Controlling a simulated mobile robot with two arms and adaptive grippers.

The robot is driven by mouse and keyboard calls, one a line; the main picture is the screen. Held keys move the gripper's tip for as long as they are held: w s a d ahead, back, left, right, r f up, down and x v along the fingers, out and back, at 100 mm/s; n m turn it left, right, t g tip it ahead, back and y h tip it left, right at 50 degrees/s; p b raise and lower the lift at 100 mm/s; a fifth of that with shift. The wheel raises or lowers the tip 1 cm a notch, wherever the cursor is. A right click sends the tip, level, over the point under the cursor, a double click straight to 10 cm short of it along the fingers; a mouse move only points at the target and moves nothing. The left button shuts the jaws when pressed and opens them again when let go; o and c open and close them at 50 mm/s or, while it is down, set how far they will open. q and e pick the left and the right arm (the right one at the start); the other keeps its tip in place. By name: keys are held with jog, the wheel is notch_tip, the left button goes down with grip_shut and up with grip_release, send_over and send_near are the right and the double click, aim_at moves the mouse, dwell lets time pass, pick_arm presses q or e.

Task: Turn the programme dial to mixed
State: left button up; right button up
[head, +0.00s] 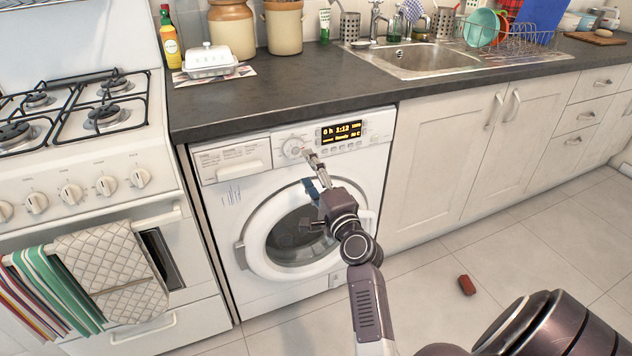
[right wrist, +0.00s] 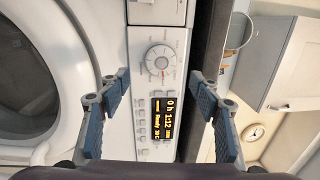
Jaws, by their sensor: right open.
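The white washer (head: 235,215) stands under the counter with its round door shut. Its programme dial (head: 293,148) is a round, pale knob at the top of the front panel, left of the lit display (head: 342,132). In the right wrist view the dial (right wrist: 162,59) faces me between and beyond the fingers, with a small reddish mark near its lower edge. The display (right wrist: 167,118) shows 1:12; its smaller text is hard to read. My right gripper (head: 310,168) is open and empty in front of the panel, apart from the dial. My left gripper is out of view.
The dark counter edge (head: 290,117) overhangs just above the panel. The stove (head: 85,170) with hanging towels is at left, white cupboards (head: 440,170) at right. A small red object (head: 466,285) lies on the tiled floor, which is otherwise mostly clear.

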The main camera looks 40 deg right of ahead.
jog(key=shift+v, duration=2.3)
